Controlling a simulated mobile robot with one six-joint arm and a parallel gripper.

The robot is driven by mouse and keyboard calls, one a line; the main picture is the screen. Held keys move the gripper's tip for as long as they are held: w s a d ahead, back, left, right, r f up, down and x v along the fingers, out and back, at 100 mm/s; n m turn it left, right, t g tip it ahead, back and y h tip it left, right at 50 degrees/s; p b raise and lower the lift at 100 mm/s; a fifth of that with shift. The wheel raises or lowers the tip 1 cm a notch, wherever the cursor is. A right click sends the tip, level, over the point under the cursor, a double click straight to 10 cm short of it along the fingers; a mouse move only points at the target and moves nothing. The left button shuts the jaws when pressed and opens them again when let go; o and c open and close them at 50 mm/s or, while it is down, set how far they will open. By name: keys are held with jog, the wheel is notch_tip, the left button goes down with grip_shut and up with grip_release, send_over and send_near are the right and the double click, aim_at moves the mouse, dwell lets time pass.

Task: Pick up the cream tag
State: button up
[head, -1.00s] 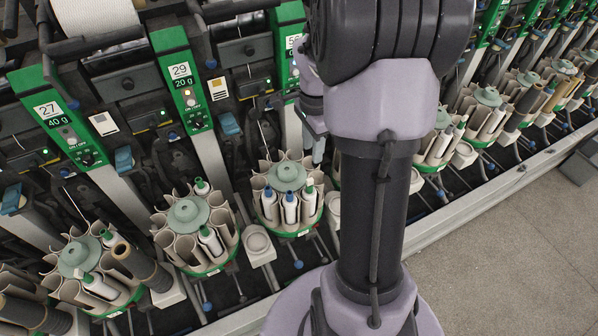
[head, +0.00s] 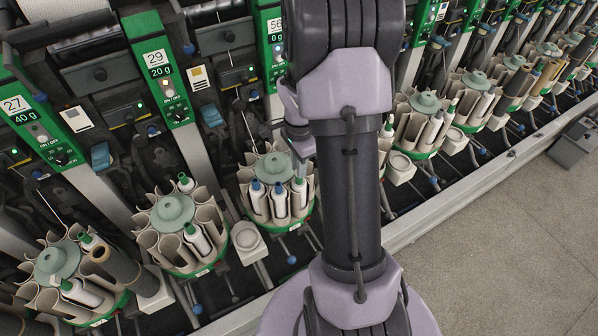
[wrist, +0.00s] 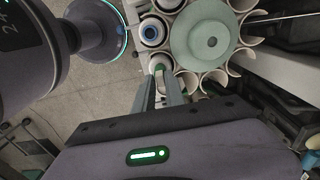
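No tag is plainly cream. Two small pale tags sit on the machine front in the head view: an off-white one with dark and yellowish print (head: 198,77) right of panel 29, and a whiter one (head: 76,118) right of panel 27. I cannot tell whether either is the cream tag. My gripper (wrist: 159,78) points at a bobbin magazine in the wrist view. Its two fingers stand a little apart with nothing seen held. A green-tipped bobbin (wrist: 159,68) shows just beyond the fingertips. In the head view my arm mostly hides the gripper.
Round magazines (head: 173,209) holding bobbins line the machine. One with blue-tipped and green-tipped bobbins (head: 275,166) stands beside my arm. Green panels (head: 160,70) and levers rise behind. A metal rail (head: 440,205) edges the machine; grey floor (head: 500,240) at right is clear.

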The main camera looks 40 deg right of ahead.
grip_shut()
jog(key=shift+r, duration=0.55)
notch_tip(320, 180, up, 2)
jog(key=shift+r+p, duration=0.25)
jog(key=shift+p, duration=0.55)
jog(key=s+a+r+p, duration=0.1)
jog(key=s+a+r, duration=0.1)
jog(key=s, duration=0.5)
jog(key=s+a+r+p, duration=0.2)
jog(key=s+a, duration=0.3)
jog(key=s, duration=0.2)
jog(key=shift+a+r, duration=0.2)
jog(key=shift+a, duration=0.1)
